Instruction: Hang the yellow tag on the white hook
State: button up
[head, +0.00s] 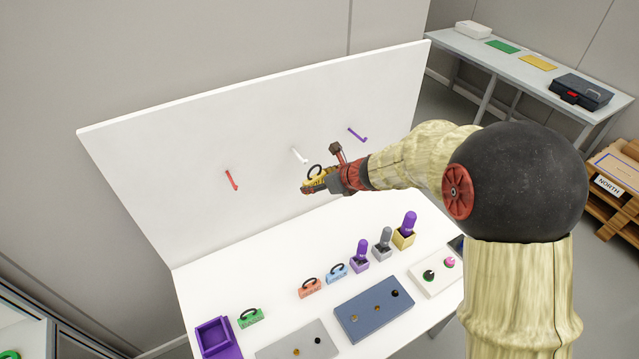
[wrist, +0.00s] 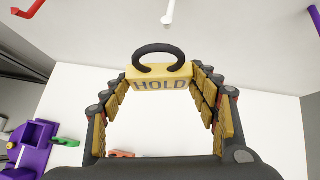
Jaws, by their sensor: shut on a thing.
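The yellow tag (wrist: 161,79) reads HOLD and has a black ring on top. My gripper (wrist: 160,86) is shut on it, one finger on each side. In the head view the tag (head: 313,184) is at the end of my gripper (head: 316,186), raised above the table in front of the white board. The white hook (head: 299,156) sticks out of the board, a little above and left of the tag. In the wrist view the white hook (wrist: 168,14) is above the ring, with a clear gap between them.
A red hook (head: 232,180) is to the left and a purple hook (head: 357,135) to the right on the board (head: 190,140). Green (head: 250,318), orange (head: 310,288) and blue (head: 337,273) tags stand on the table below, near a purple bin (head: 217,339).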

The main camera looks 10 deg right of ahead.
jog(key=w+a+f+p, duration=0.1)
jog(key=w+a+f, duration=0.2)
jog(key=w, duration=0.8)
jog(key=shift+a+p, duration=0.4)
jog(key=shift+a, duration=0.4)
dwell(0.7)
jog(key=shift+w, duration=0.1)
dwell(0.5)
jog(key=o, duration=0.9)
jog(key=v, duration=1.2)
